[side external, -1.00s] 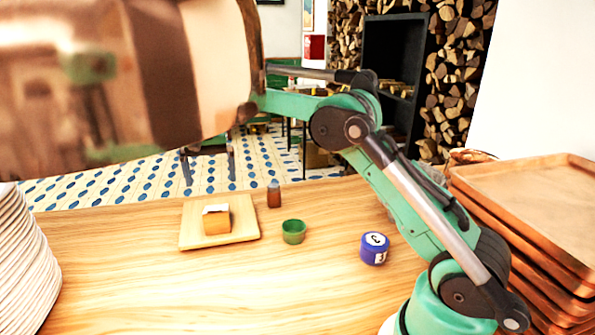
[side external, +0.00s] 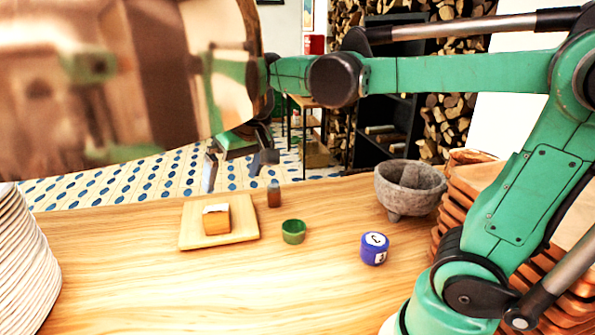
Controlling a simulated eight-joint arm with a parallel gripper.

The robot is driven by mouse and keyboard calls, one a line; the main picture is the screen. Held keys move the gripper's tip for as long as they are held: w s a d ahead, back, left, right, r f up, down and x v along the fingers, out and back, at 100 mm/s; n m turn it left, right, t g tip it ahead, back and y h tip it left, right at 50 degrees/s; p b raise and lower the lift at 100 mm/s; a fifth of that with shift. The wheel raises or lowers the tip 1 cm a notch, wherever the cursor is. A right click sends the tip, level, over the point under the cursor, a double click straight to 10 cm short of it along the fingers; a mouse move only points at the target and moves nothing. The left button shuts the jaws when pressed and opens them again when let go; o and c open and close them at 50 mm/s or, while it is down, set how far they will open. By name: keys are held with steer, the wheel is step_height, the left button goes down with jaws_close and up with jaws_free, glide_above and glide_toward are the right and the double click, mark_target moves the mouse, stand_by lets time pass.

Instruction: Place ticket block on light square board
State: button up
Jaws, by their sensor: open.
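The ticket block (side external: 216,219), a small orange-brown block with a white top, sits on the light square board (side external: 190,240) on the wooden counter. My gripper (side external: 236,172) is open and empty, with its two fingers pointing down. In the picture it is above and a little right of the block and the board, apart from both. The upper part of my gripper is partly hidden behind the large copper shape at the upper left.
A small brown bottle (side external: 274,194), a green cup (side external: 293,232) and a blue lettered jar (side external: 374,249) stand right of the board. A stone mortar (side external: 410,188) and stacked wooden trays (side external: 465,205) are at right. White plates (side external: 25,265) are stacked left. The front counter is clear.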

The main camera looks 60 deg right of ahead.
steer(key=s+a+f+n+t, duration=0.1)
steer(key=s+f+n+t, duration=0.1)
steer(key=s+f, duration=0.3)
steer(key=shift+s+a+f+n, duration=0.3)
steer(key=shift+s+f+n, duration=0.1)
steer(key=shift+s, duration=0.65)
